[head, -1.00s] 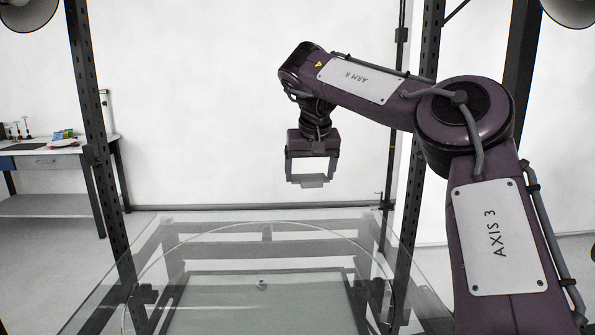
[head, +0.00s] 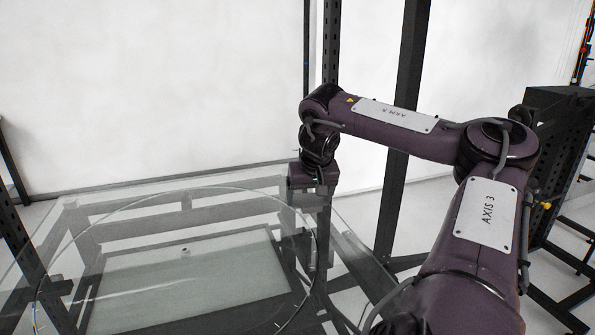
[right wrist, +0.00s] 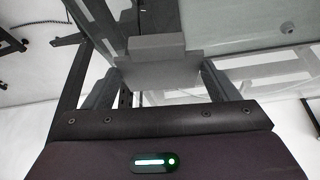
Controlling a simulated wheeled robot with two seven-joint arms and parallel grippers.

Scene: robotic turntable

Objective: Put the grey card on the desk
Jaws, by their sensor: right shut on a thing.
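My right gripper (right wrist: 163,82) is shut on the grey card (right wrist: 160,74), which lies across between its two fingers in the right wrist view. The card looks like a flat grey piece with a raised block on it. In the head view my right gripper (head: 311,198) hangs pointing down near the far right corner of the glass table. There the card is small and hard to make out against the glass and frame. No desk apart from the glass table shows in the head view now. My left gripper is not in view.
The glass table (head: 95,222) with a round turntable outline fills the lower left, its top bare. Dark upright posts (head: 402,130) stand behind my right arm. A black rack (head: 560,150) is at the right. White wall lies behind.

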